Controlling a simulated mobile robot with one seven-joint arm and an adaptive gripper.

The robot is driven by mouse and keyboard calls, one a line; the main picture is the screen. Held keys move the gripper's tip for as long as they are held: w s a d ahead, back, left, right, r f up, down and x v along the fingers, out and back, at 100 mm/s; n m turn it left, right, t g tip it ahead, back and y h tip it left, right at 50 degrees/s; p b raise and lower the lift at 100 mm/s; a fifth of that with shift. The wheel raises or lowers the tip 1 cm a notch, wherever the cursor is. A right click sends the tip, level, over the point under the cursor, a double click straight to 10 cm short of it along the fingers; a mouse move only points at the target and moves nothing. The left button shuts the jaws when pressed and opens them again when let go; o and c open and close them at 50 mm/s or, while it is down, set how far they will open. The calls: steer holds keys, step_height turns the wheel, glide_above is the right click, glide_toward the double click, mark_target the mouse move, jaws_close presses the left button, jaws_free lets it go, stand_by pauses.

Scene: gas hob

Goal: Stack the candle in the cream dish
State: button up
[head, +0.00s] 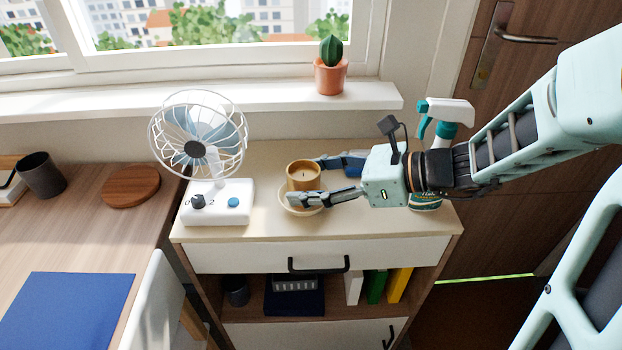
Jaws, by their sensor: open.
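The candle (303,177) is a short amber-brown cup with a pale top. It stands upright in or just over the cream dish (286,205) on the cabinet top; I cannot tell whether it rests on the dish's bottom. The dish is small, round and shallow, and its right side is partly hidden by a finger. My gripper (312,178) is open and reaches in from the right. One finger lies behind the candle and the other in front, low near the dish rim. I cannot tell whether either finger touches the candle.
A white desk fan (218,203) stands left of the dish on the cabinet (262,253). A spray bottle (446,117) stands behind my arm at the right. A potted cactus (331,76) is on the window sill. The cabinet top in front of the dish is clear.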

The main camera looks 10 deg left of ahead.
steer(key=shift+r, duration=0.2)
steer(key=p+v, duration=0.3)
steer(key=v, duration=0.9)
